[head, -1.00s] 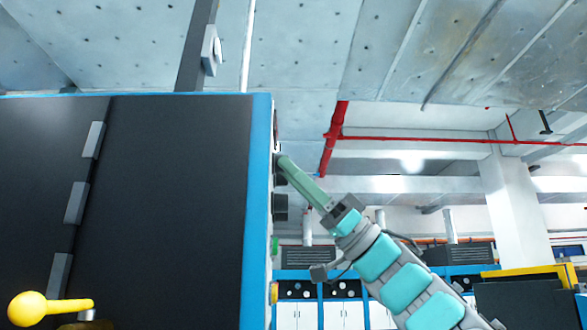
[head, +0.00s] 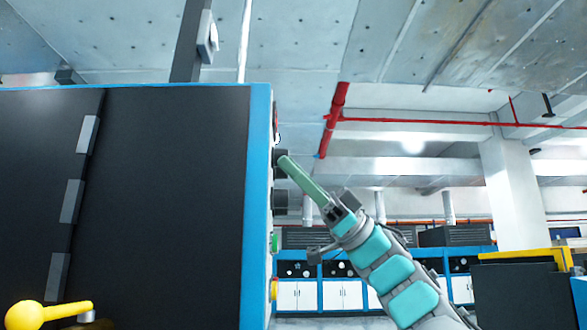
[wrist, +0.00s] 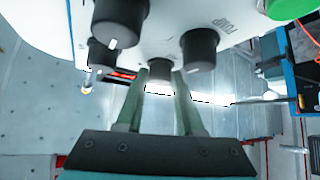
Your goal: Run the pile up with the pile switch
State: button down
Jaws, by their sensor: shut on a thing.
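My gripper (wrist: 162,78) has its two green fingers on either side of a small dark switch knob (wrist: 158,70) and is shut on it. I cannot read a label for this knob, so I cannot confirm that it is the pile switch. In the head view my gripper (head: 284,160) reaches up to the knobs on the narrow right side of the black and blue cabinet (head: 180,190). The knob between the fingertips is mostly hidden there. The panel (wrist: 165,20) is white in the wrist view.
Other black knobs (wrist: 200,48) (wrist: 118,18) sit close beside the fingers. A green button (wrist: 288,6) is at the upper right. A yellow-knobbed lever (head: 28,314) sticks out at lower left. Open room lies right of the cabinet.

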dwell(0.5)
jog(key=c, duration=0.5)
grip_release()
jog(key=shift+c, duration=0.2)
jog(key=v, duration=0.7)
jog(key=shift+d+f+b, duration=0.2)
jog(key=shift+d+b, duration=0.1)
jog(key=shift+b, duration=0.05)
jog(key=shift+w, duration=0.15)
